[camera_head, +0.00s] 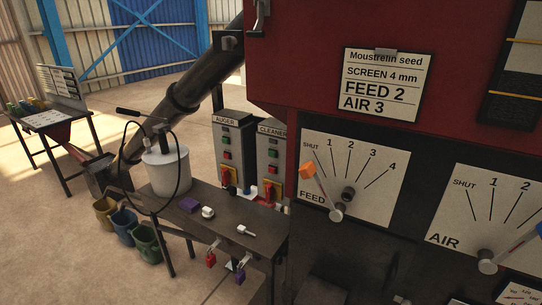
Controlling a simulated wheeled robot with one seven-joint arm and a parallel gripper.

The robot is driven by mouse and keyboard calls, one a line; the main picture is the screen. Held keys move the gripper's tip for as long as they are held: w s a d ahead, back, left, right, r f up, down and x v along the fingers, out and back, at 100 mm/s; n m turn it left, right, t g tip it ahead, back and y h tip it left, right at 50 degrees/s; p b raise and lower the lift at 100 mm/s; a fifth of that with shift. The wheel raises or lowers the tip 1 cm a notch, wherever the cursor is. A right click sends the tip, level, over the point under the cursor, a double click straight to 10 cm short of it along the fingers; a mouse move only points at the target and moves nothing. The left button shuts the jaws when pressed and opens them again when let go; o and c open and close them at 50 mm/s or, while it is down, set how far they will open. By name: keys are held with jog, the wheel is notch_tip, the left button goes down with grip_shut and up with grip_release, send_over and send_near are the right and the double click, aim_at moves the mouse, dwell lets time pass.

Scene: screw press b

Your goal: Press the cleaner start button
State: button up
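The grey control box labelled CLEANER (271,131) stands beyond the small dark table, just left of the big red machine. A small green button (274,154) shows on its front, with a red button (273,168) below it. Lower down is a red switch handle (268,191). The right edge of the box is close to or behind the machine panel. The similar AUGER box (227,121) stands to its left, with its own green and red buttons. My gripper is not in view.
FEED (360,175) and AIR (500,215) dial panels fill the right.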

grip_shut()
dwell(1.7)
